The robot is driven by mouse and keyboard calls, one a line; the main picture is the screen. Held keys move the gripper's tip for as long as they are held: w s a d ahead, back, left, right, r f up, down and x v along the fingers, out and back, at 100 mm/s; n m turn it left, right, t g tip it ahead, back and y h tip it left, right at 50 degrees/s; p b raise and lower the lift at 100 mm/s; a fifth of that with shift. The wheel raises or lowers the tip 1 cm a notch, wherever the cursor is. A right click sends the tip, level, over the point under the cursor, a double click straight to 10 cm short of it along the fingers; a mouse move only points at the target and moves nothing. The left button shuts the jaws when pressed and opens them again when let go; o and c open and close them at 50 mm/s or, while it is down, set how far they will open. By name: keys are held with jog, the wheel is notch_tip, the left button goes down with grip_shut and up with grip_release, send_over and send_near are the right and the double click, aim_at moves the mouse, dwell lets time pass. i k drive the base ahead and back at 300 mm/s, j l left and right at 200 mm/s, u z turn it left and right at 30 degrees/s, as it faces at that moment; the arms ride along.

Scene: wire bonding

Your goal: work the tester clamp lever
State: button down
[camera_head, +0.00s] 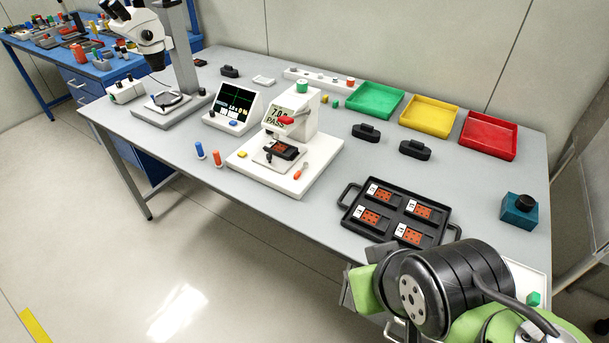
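The white tester (305,120) stands on its white base plate (250,170) near the middle of the table. Its display reads about 7.0 and PASS. A red-knobbed lever (286,120) sticks out at the front of its head. A smaller orange-red handle (298,174) lies on the base at the right; I cannot tell which of the two is the clamp lever. A black carrier with an orange part (284,150) sits in the tester's fixture under the head. My arm shows at the bottom right, well apart from the tester. My gripper's fingertips are not clearly seen.
A black tray (349,222) with several orange parts lies between the tester and my arm. Green (376,101), yellow (430,117) and red (488,136) bins line the back. Blue and orange pegs stand left of the base. A microscope (150,30) stands at the far left.

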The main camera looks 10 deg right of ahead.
aim_at(298, 173)
jog(key=i+j+u, duration=0.2)
jog(key=i+u, duration=0.2)
jog(key=i+j+u, duration=0.1)
jog(key=i+u, duration=0.35)
